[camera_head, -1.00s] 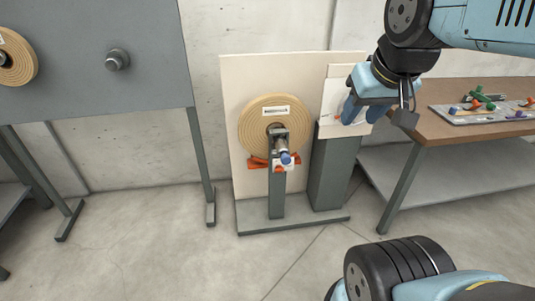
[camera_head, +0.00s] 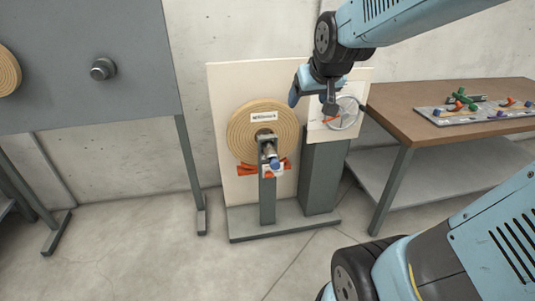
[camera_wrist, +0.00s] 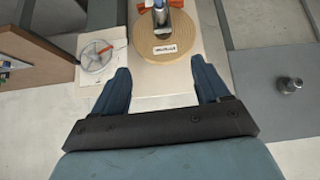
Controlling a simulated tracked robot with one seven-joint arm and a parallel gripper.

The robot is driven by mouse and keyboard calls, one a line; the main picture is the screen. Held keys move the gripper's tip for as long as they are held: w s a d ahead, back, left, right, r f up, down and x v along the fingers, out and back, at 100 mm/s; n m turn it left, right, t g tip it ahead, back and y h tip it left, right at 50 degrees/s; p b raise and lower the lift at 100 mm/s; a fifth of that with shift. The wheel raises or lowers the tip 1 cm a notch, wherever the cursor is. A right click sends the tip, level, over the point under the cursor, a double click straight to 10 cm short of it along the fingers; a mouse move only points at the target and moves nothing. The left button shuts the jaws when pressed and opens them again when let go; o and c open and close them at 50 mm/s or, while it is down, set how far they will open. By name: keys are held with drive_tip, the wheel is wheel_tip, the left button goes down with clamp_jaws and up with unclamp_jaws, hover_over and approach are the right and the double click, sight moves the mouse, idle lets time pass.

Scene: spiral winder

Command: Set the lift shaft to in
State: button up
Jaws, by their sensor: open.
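The spiral winder stands on a grey base (camera_head: 285,229) against a cream back panel (camera_head: 218,105). A tan coil (camera_head: 241,125) with a white label sits on it. A metal shaft with a blue tip (camera_head: 275,163) projects in front of the coil's centre, above orange parts (camera_head: 247,171). In the wrist view the coil (camera_wrist: 150,45) and the shaft (camera_wrist: 160,18) show upside down at the top. My gripper (camera_head: 309,97) is open and empty, above and right of the coil, in front of the panel. Its two blue fingers (camera_wrist: 162,82) are spread apart. I cannot tell the shaft's setting.
A white plate with a dial and red pointer (camera_head: 345,113) is on a grey post (camera_head: 322,175) right of the coil. A brown table (camera_head: 400,95) with a tray of coloured parts (camera_head: 440,118) stands right. A grey board with a knob (camera_head: 102,69) stands left.

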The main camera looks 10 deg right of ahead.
drive_tip(key=w+f+t, duration=0.1)
drive_tip(key=w+f, duration=0.4)
drive_tip(key=w, duration=0.4)
drive_tip(key=w+f+t, duration=0.2)
drive_tip(key=w+f, duration=0.3)
drive_tip(key=w, duration=0.3)
drive_tip(key=n+t, duration=0.2)
drive_tip(key=t, duration=0.3)
hover_over(275, 166)
drive_tip(key=s, duration=0.5)
wheel_tip(275, 166, down, 25)
drive_tip(key=s+f+t, duration=0.2)
drive_tip(key=s+f, duration=0.4)
drive_tip(key=f, duration=0.6)
drive_tip(key=shift+n, duration=0.3)
drive_tip(key=w, duration=1.4)
drive_tip(key=shift+d+r, duration=0.1)
drive_tip(key=shift+r, duration=0.1)
